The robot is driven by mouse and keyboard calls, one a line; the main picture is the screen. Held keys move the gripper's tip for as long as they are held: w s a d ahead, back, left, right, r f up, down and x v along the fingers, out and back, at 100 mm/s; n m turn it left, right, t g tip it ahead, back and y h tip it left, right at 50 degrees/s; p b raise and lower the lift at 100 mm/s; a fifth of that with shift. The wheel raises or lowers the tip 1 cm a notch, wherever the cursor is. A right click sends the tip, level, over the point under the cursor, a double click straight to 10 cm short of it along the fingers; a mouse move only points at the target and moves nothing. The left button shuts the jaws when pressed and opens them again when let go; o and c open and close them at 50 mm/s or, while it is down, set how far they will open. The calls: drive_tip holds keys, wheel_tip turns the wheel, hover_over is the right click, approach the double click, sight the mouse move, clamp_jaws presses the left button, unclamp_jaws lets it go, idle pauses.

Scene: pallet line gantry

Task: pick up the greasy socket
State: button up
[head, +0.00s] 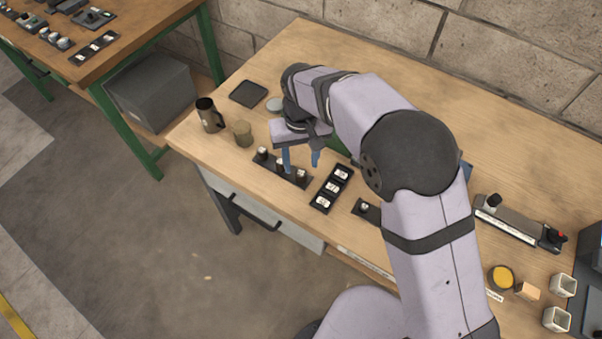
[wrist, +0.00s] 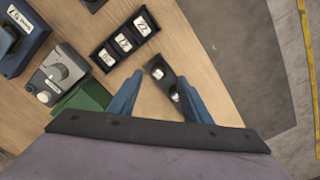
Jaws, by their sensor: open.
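A narrow black rack (head: 271,168) holds several small dark pieces with pale tops, which look like sockets, near the table's front edge. In the head view they include a left one (head: 262,153) and a right one (head: 301,175). I cannot tell which is greasy. My gripper (head: 301,160) is open above the rack, its two blue fingers pointing down. In the wrist view the rack (wrist: 166,84) shows beyond and between the fingertips (wrist: 160,77), with a pale-topped piece (wrist: 158,74) between them. Nothing is held. The fingers and gripper body hide part of the rack.
A black tray with three white-marked compartments (head: 324,197) lies right of the rack. A smaller dark holder (head: 366,211) is beyond it. A dark mug (head: 208,115), an olive cylinder (head: 243,133) and a flat black square (head: 248,93) stand left. A grey knobbed device (wrist: 60,70) is in the wrist view.

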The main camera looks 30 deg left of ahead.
sight(301, 172)
drive_tip(key=shift+w+a+f+p, duration=0.15)
drive_tip(key=shift+f+p, duration=0.55)
drive_tip(key=shift+f, duration=0.75)
drive_tip(key=shift+w+a+f+p, duration=0.15)
drive_tip(key=shift+f+p, duration=0.55)
drive_tip(key=shift+f, duration=0.7)
drive_tip(key=shift+d, duration=0.1)
drive_tip(key=shift+c, duration=0.5)
clamp_jaws()
